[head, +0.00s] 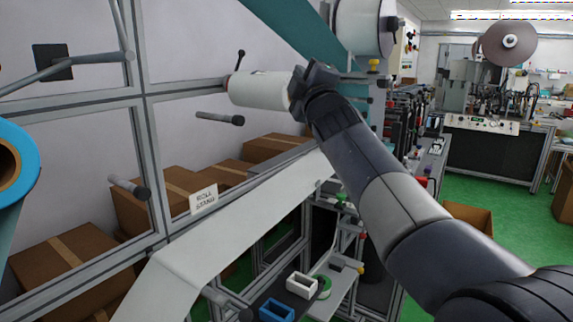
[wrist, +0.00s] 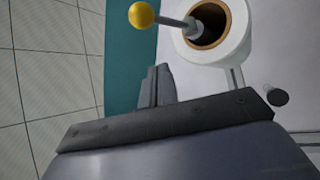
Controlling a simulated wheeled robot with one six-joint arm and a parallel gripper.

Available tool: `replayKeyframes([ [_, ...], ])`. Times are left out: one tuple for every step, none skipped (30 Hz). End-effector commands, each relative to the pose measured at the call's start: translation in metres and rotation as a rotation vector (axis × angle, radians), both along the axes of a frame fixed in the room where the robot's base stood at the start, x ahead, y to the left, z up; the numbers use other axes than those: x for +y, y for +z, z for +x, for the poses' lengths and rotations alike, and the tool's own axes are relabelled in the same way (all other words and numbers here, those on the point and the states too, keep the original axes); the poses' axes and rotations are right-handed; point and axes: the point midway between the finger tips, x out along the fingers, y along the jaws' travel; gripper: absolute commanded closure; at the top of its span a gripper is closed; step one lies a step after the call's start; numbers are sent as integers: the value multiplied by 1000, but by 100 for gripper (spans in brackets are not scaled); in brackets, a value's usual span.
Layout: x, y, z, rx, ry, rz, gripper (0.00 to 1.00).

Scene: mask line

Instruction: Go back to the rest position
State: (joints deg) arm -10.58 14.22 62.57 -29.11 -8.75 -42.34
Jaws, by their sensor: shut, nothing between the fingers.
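My gripper (head: 298,82) is at the end of my raised arm, in the middle of the head view. It overlaps the right end of a white roll (head: 258,90) in the picture; whether they touch cannot be told. In the wrist view my gripper (wrist: 155,82) shows its fingers together, with nothing between them. Beyond it in that view is a white roll (wrist: 240,35) with a brown core, a metal rod in its middle and a yellow knob (wrist: 141,14).
A white web (head: 235,225) runs down the machine past a "ROLL STAND" sign (head: 204,198). Cardboard boxes (head: 70,262) lie behind the frame. A blue roll (head: 18,130) is at the left edge. Small white (head: 303,285) and blue (head: 277,310) trays sit below.

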Motion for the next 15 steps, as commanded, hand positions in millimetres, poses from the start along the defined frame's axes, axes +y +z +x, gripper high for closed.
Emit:
replayKeyframes([
  [1,7,2,5,1,-6,100],
  [2,8,3,7,1,-9,100],
  [2,9,5,10,1,-13,100],
  [3,10,6,12,1,-17,100],
  [3,11,7,14,1,-21,100],
  [4,12,8,17,1,-25,100],
  [5,13,10,20,1,-29,100],
  [5,14,11,22,1,-33,100],
  [6,15,12,26,0,-37,100],
  [6,15,13,28,0,-41,100],
  [7,16,14,31,1,-44,100],
  [7,17,16,34,1,-48,100],
  [8,18,17,36,1,-52,100],
  [8,19,18,39,2,-56,100],
  [9,20,19,42,2,-60,100],
])
